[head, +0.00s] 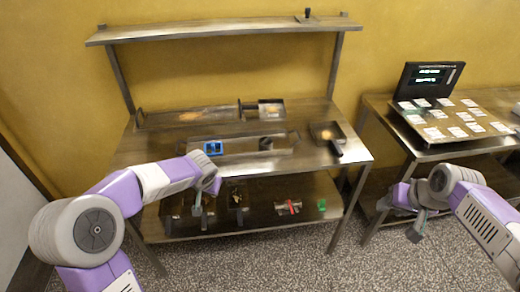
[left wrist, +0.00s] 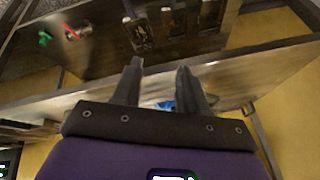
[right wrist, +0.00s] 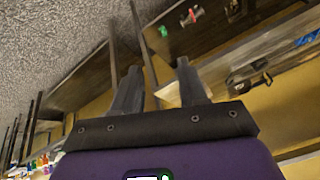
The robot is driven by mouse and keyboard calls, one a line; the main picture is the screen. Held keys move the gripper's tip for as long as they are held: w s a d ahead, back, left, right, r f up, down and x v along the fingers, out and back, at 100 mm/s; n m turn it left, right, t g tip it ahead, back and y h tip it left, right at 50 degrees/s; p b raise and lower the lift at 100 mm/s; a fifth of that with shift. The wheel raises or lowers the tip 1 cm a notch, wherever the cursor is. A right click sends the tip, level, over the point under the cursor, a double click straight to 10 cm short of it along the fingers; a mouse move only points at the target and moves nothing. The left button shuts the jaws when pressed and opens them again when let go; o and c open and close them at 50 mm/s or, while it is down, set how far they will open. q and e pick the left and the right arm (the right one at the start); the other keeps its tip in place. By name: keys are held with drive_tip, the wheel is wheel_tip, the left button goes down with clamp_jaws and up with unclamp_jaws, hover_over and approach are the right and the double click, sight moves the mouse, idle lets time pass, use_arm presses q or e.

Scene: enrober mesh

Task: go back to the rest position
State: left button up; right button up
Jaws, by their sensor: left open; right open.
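My left gripper (head: 204,196) hangs in front of the steel table's front edge, at the left of the head view. In the left wrist view its two fingers (left wrist: 158,88) stand apart with nothing between them. My right gripper (head: 417,222) is in front of the gap between the two tables, at the right of the head view. In the right wrist view its fingers (right wrist: 157,88) are also apart and empty. Neither gripper touches anything that I can see.
The steel table (head: 310,172) has a long tray, a blue piece (head: 213,148) and a dark scoop-like pan (head: 327,132) on top. Its lower shelf holds a green item (head: 322,205) and a red-banded item (head: 290,207). A right table bears a card-covered board (head: 430,130) and a screen (head: 428,80). The speckled floor in front is clear.

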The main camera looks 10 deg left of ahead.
drive_tip(key=shift+r, duration=0.2)
idle(0.3)
